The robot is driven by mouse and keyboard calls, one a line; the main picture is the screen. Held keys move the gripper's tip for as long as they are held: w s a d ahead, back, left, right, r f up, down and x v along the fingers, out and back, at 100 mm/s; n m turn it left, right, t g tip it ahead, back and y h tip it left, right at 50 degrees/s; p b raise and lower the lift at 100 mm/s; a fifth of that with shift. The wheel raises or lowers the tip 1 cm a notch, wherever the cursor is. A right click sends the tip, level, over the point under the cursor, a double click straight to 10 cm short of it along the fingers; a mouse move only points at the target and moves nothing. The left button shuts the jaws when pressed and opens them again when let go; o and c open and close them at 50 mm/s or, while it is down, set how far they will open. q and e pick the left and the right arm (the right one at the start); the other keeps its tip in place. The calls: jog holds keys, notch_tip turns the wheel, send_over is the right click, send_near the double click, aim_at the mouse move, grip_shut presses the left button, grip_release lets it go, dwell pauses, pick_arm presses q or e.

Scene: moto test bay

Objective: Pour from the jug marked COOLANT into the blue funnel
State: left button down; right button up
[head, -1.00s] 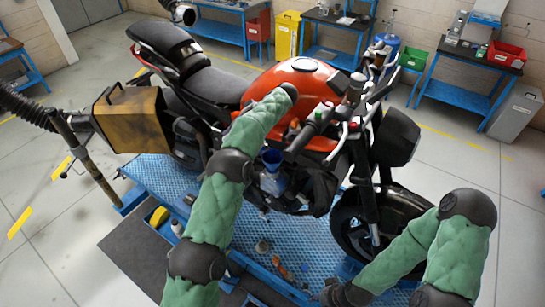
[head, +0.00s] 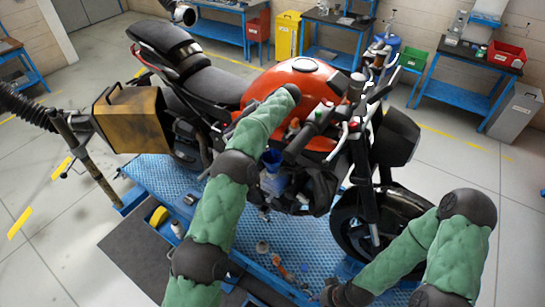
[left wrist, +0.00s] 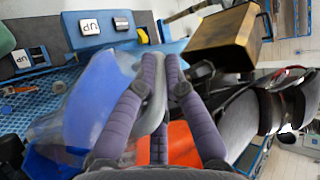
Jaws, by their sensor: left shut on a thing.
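In the left wrist view, my left gripper (left wrist: 163,68) is shut on the grey handle of a translucent jug (left wrist: 95,90) with blue inside. No COOLANT marking is readable on it. Part of the blue funnel (left wrist: 42,165) shows at the lower left, beyond the jug. In the head view, the blue funnel (head: 272,157) shows beside the motorcycle's engine, just right of my left forearm. I cannot tell whether liquid is flowing. My right gripper (head: 330,293) is low at the bottom edge; its fingers are unclear.
The motorcycle (head: 300,82), with its orange tank, stands on a blue textured platform (head: 300,240). Its handlebar (head: 310,130) is close to my left forearm. A brown box (head: 130,118) hangs at its rear left. Small tools and bottles lie on the platform. Workbenches line the back wall.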

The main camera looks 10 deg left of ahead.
pick_arm(q)
jog(key=shift+w+d+r, duration=0.1)
jog(key=shift+d+r, duration=0.15)
jog(key=shift+r, duration=0.1)
dwell(1.2)
jog(key=f+b, duration=0.1)
jog(key=a+f+h+b, duration=0.1)
jog(key=b, duration=0.1)
jog(key=shift+s+a, duration=0.1)
jog(key=shift+s, duration=0.1)
jog(key=f+h+b, duration=0.1)
jog(key=a+f+h+b, duration=0.1)
jog(key=b, duration=0.1)
jog(key=shift+s+a+f+t, duration=0.1)
jog(key=shift+s+t, duration=0.05)
jog(key=shift+t, duration=0.15)
jog(key=shift+s+a+f+h+b, duration=0.1)
jog(key=shift+a+f+h+b, duration=0.25)
jog(key=shift+f+h+b, duration=0.35)
jog(key=shift+r, duration=0.2)
jog(key=shift+d, duration=0.1)
jog(key=s+a+r+t+h+p, duration=0.2)
jog(key=a+r+h+p, duration=0.3)
jog(key=a+h+p, duration=0.1)
jog(key=a+p, duration=0.1)
jog(key=a, duration=0.1)
jog(key=shift+s+a+h, duration=0.15)
jog(key=shift+a+h, duration=0.25)
dwell(0.3)
